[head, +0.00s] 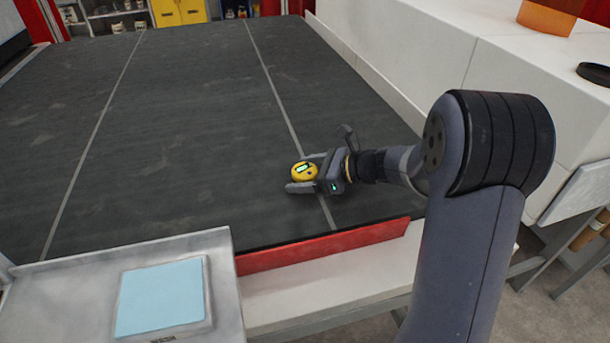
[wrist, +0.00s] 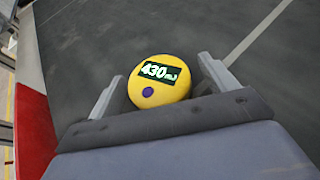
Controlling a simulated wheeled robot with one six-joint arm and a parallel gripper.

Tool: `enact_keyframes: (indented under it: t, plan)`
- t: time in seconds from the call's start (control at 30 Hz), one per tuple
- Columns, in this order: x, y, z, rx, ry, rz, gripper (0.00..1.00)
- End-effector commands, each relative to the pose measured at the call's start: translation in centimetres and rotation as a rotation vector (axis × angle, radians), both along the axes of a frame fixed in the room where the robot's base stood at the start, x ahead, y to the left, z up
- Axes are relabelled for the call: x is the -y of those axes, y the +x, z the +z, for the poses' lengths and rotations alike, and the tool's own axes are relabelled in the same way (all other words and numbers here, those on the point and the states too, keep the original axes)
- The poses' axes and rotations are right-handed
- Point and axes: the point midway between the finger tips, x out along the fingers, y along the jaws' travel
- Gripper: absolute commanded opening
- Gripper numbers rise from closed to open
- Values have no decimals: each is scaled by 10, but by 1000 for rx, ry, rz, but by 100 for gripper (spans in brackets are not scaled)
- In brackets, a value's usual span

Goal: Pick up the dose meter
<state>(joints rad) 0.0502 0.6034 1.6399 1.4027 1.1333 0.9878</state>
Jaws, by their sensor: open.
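The dose meter (head: 305,171) is a round yellow puck with a dark display, lying on the dark conveyor belt near its front end. In the wrist view the dose meter (wrist: 160,82) shows "430 mJ" in light digits and a purple round button. My gripper (head: 303,172) is open around it, with one finger on each side.
The dark belt (head: 150,130) is clear around the meter, with pale lines along it. A red bar (head: 322,246) edges its front. A grey box with a light blue panel (head: 160,298) stands front left. A white housing (head: 400,60) borders the right side.

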Motion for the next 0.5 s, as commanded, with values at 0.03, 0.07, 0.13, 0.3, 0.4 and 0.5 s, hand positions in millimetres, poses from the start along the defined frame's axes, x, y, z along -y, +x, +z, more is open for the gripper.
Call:
enact_keyframes:
  t: [0.03, 0.07, 0.13, 0.3, 0.4, 0.5]
  plan:
    - [0, 0, 0, 0, 0, 0, 81]
    - [0, 0, 0, 0, 0, -1, 81]
    - [0, 0, 0, 0, 0, 0, 81]
    - [0, 0, 0, 0, 0, 0, 68]
    - [1, 0, 0, 0, 0, 0, 59]
    - [1, 0, 0, 0, 0, 0, 51]
